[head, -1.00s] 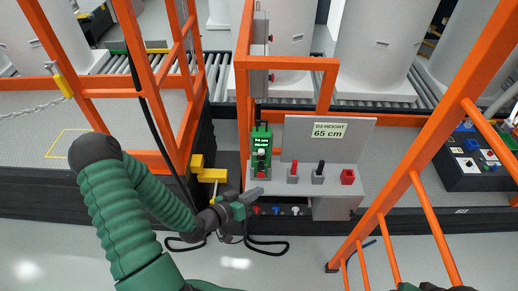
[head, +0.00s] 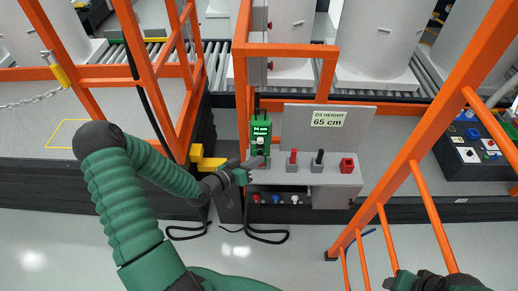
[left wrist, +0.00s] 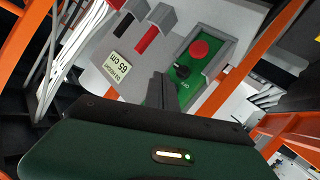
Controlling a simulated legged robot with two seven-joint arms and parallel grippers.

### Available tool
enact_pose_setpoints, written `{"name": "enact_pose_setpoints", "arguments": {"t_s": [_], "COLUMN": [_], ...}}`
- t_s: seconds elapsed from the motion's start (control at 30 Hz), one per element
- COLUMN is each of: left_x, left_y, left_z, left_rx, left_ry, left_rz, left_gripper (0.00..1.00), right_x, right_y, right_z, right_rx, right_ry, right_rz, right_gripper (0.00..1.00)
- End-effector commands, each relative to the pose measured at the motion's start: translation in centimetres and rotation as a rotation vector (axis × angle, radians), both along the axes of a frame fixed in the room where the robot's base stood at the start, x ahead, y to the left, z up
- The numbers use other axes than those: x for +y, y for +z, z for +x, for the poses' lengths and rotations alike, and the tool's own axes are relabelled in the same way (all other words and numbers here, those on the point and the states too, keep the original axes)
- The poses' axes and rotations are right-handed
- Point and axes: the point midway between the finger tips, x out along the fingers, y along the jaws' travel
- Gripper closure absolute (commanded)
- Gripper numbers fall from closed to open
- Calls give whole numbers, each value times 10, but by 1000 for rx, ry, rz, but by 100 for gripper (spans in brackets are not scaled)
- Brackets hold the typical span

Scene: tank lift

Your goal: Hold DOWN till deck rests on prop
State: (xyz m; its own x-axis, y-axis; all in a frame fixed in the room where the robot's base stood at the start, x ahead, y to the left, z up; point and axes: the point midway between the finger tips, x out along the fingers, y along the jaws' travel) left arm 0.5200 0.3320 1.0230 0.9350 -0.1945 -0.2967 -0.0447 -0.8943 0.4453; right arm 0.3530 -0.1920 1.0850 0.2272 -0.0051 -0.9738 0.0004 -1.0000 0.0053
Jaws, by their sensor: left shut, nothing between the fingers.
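A grey deck (head: 35,125) with a yellow outline lies at left. A yellow bracket (head: 206,163), possibly the prop, is at its right end; contact is unclear.
A sign (head: 327,119) on the console reads D3 HEIGHT 65 cm. Orange rails (head: 410,150) cross at right. Black cables (head: 268,236) hang below. My right arm shows partly at bottom right.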

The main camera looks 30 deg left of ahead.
Motion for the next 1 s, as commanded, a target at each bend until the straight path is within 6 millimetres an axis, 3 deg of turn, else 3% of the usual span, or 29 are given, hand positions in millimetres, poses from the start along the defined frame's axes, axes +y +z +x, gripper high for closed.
{"name": "enact_pose_setpoints", "arguments": {"t_s": [0.23,1.0], "left_x": [7,8], "left_y": [1,1], "left_z": [11,12], "left_rx": [0,0], "left_ry": [-1,0], "left_rz": [0,0], "left_gripper": [100,100], "right_x": [0,0], "right_y": [0,0], "right_z": [0,0], "right_rx": [0,0], "right_ry": [0,0], "right_rz": [0,0], "right_gripper": [46,46]}}
